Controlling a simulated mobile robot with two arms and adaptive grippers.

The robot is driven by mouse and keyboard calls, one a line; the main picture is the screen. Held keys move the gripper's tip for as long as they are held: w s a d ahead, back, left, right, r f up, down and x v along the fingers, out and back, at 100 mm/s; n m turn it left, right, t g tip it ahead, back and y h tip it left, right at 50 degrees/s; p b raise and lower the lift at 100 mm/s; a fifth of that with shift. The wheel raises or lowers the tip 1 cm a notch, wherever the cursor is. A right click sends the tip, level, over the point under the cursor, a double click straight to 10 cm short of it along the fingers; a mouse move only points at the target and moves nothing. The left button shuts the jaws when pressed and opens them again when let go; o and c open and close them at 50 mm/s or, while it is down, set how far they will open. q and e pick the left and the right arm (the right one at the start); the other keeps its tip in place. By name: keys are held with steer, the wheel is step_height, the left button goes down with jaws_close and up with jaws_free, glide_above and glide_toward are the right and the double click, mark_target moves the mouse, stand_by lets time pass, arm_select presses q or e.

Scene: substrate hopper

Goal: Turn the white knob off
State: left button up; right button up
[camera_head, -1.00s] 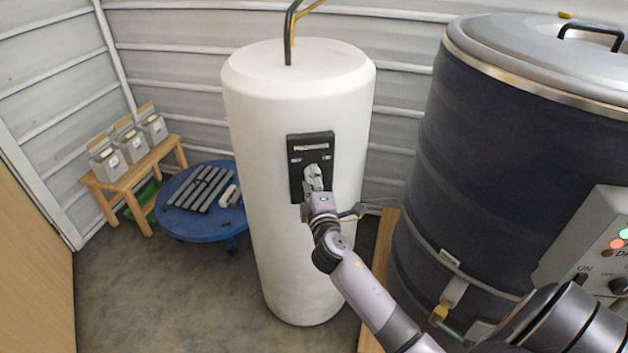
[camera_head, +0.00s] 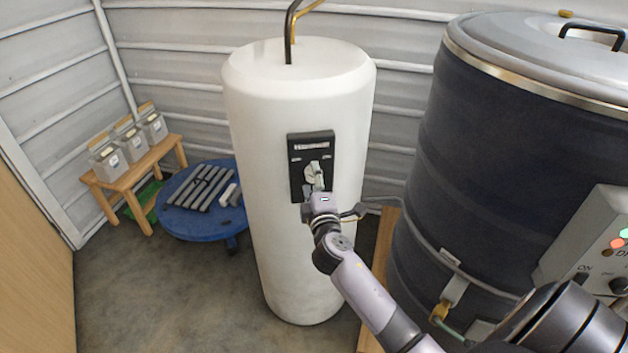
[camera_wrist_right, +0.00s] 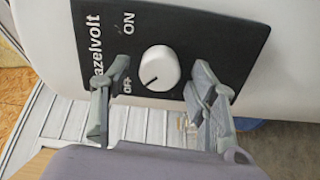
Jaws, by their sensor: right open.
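The white knob (camera_head: 313,172) sits on a black control panel (camera_head: 325,145) on the front of the tall white tank (camera_head: 265,130). In the right wrist view the round knob (camera_wrist_right: 160,68) shows whole, between the ON and OFF labels of the panel (camera_wrist_right: 215,28). Its short dark mark is at its lower left, toward the OFF label (camera_wrist_right: 127,87). My right gripper (camera_head: 316,188) is just below and in front of the knob. In the wrist view its fingers (camera_wrist_right: 158,105) are spread to either side, apart from the knob, with nothing between them. My left gripper is out of view.
A large dark drum (camera_head: 490,150) with a control box (camera_head: 590,240) stands close on the right. A blue round table (camera_head: 195,222) with grey bars and a wooden bench (camera_head: 130,175) with grey boxes stand left. The floor at front left is clear.

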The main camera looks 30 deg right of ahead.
steer(key=v, duration=1.1)
steer(key=shift+s, duration=0.35)
steer(key=shift+a, duration=0.1)
steer(key=s+a+f+m+g+y, duration=0.1)
steer(key=s+a+f+g+y, duration=0.15)
steer(key=f, duration=0.95)
steer(key=s+a+f+m+g+y, duration=0.1)
steer(key=s+a+f+g, duration=0.15)
steer(key=f, duration=0.85)
steer(key=s+a+f+m+g+y, duration=0.1)
steer(key=s+a+f+g+y, duration=0.15)
steer(key=f, duration=0.95)
steer(key=s+f+m+g, duration=0.2)
steer(key=s+f, duration=0.5)
steer(key=s, duration=0.4)
steer(key=s+a+f+m+g+y, duration=0.1)
steer(key=s+f+m+g, duration=0.1)
steer(key=s+f, duration=0.5)
steer(key=s+f+m+g, duration=0.2)
steer(key=s+f+g, duration=0.2)
steer(key=s, duration=1.1)
step_height(320, 180, down, 3)
steer(key=shift+s+a+f+m+y, duration=0.1)
steer(key=shift+s+a+m+y, duration=0.1)
steer(key=shift+s+m+y, duration=0.1)
